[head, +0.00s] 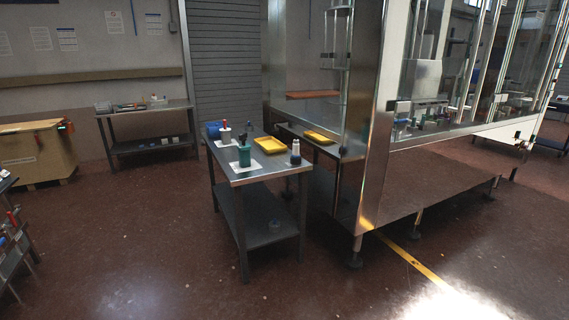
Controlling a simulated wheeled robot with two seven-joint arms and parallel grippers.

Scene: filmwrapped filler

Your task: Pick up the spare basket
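I cannot make out for certain which thing is the spare basket. A shallow yellow tray (270,145) lies on the metal table (258,173) in the middle of the view. On the same table stand a green container (244,156), a white container (225,136), a dark bottle with a white top (295,153) and a blue round item (213,130). A second yellow tray (318,137) shows behind the table's right side, by the machine. Neither of my grippers is in view.
A large glass-and-steel machine (372,130) stands close on the table's right. A side table (150,109) and a yellowish crate (42,155) are by the back wall. A rack (12,250) stands at the left edge. The floor (130,250) in front is clear.

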